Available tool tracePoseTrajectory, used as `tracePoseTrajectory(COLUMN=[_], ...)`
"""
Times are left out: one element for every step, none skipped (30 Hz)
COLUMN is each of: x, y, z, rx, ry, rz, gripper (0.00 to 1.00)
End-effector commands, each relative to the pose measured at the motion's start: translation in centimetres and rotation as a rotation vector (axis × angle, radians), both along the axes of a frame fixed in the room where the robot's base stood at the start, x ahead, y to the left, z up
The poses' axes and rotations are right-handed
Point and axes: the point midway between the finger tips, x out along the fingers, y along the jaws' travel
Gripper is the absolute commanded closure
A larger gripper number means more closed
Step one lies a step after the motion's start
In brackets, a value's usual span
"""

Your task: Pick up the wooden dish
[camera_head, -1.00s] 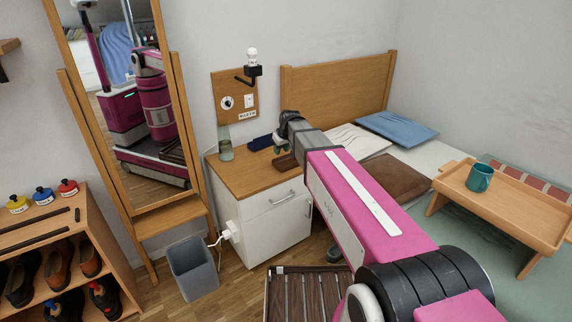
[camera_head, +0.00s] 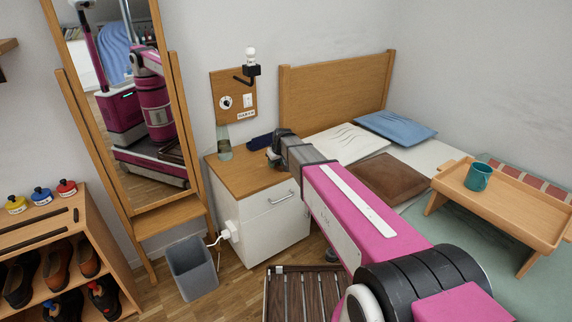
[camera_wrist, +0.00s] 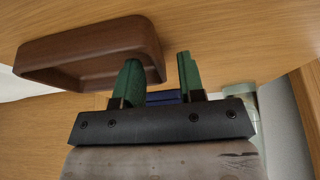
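The wooden dish (camera_wrist: 85,55) is a brown, rounded rectangular tray at the upper left of the wrist view, on the wooden top of the bedside cabinet (camera_head: 238,178). My gripper (camera_wrist: 159,62) is open, with two green fingers apart. The left finger overlaps the dish in the picture and the right finger lies beyond its right end, so that end wall appears between them. I cannot tell whether either finger touches it. In the head view my gripper (camera_head: 273,158) is over the cabinet top, and my arm hides most or all of the dish.
A dark blue item (camera_head: 260,142) and a glass (camera_head: 224,150) stand near the back of the cabinet top. The bed with a brown cushion (camera_head: 388,178) is to the right. A grey bin (camera_head: 192,268) stands left.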

Motion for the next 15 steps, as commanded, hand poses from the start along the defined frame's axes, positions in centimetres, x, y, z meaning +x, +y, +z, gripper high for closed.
tracePoseTrajectory(x=[0.15, 0.16, 0.13, 0.12, 0.11, 0.1, 0.1, 0.09, 0.09, 0.09, 0.09, 0.09, 0.09, 0.09, 0.1], y=[0.08, 0.09, 0.09, 0.07, 0.07, 0.06, 0.06, 0.06, 0.06, 0.06, 0.06, 0.06, 0.05, 0.05, 0.05], z=[-0.33, -0.4, -0.41, -0.39, -0.37, -0.36, -0.35, -0.34, -0.34, -0.33, -0.33, -0.33, -0.33, -0.33, -0.32], rx=[0.0, 0.0, 0.001, 0.001, 0.001, 0.001, 0.001, 0.001, 0.001, 0.001, 0.001, 0.001, 0.001, 0.001, 0.001], ry=[0.0, 0.0, -0.001, -0.001, -0.001, -0.001, -0.001, -0.001, -0.001, -0.001, -0.001, -0.001, -0.001, -0.001, -0.001], rz=[0.0, 0.0, 0.0, 0.0, 0.0, 0.0, 0.0, 0.0, 0.0, 0.0, 0.0, 0.0, 0.0, 0.0, 0.0], gripper=[0.64, 0.64, 0.64, 0.64, 0.64, 0.64, 0.64, 0.7, 0.83, 0.93, 1.0, 1.0, 1.0, 1.0, 1.0])
